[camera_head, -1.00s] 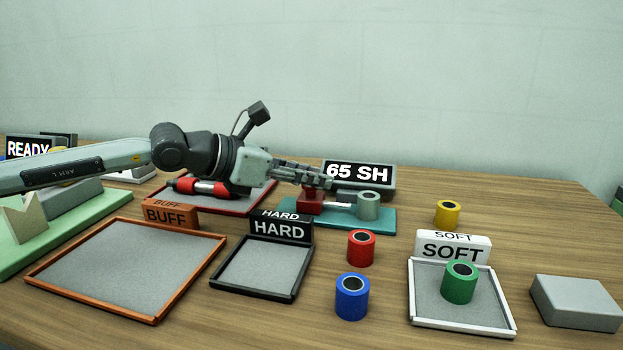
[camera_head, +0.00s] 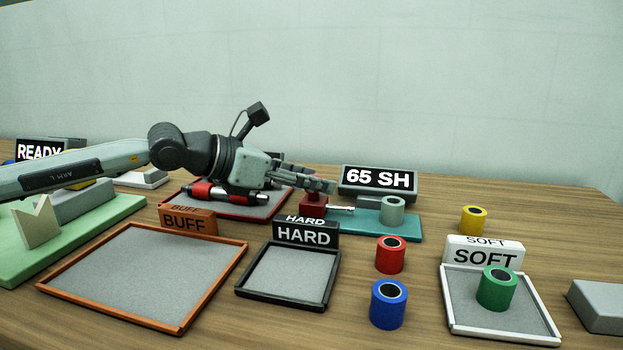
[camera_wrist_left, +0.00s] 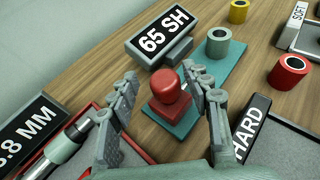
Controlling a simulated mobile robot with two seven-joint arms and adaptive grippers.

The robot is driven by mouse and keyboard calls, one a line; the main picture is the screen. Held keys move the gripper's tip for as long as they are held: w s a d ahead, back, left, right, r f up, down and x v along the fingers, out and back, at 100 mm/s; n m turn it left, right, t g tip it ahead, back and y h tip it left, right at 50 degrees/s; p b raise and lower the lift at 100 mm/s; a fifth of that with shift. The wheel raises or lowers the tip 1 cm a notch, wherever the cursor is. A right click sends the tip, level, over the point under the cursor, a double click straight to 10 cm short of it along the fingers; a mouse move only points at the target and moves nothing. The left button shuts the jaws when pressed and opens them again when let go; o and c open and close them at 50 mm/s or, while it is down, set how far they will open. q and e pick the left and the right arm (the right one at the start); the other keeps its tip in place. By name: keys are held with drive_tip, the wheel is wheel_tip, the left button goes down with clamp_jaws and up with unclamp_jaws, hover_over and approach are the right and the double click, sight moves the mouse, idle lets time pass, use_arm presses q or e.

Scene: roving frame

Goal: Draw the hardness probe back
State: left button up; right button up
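The hardness probe is a red block with a round red knob (camera_wrist_left: 166,84) on a teal base (camera_head: 408,231). Its red body (camera_head: 314,207) carries a thin silver rod (camera_head: 343,210) pointing right at a grey-green roller (camera_head: 392,210). A clear gap lies between rod tip and roller. The roller also shows in the left wrist view (camera_wrist_left: 218,42). My left gripper (camera_head: 334,187) is at the knob. In the wrist view its fingers (camera_wrist_left: 160,72) stand open on either side of it, with a gap at the left finger. The right gripper is out of view.
A display reading 65 SH (camera_head: 378,181) stands behind the probe. The HARD tray (camera_head: 288,303) and BUFF tray (camera_head: 178,328) are in front. Red (camera_head: 390,254), blue (camera_head: 388,304) and yellow (camera_head: 473,220) rollers stand on the table; a green one (camera_head: 497,288) is in the SOFT tray (camera_head: 502,336).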

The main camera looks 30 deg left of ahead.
use_arm(q)
drive_tip(key=shift+s+r, duration=0.1)
drive_tip(key=v, duration=1.1)
drive_tip(key=shift+s+a, duration=0.2)
drive_tip(key=shift+s, duration=0.1)
idle(1.1)
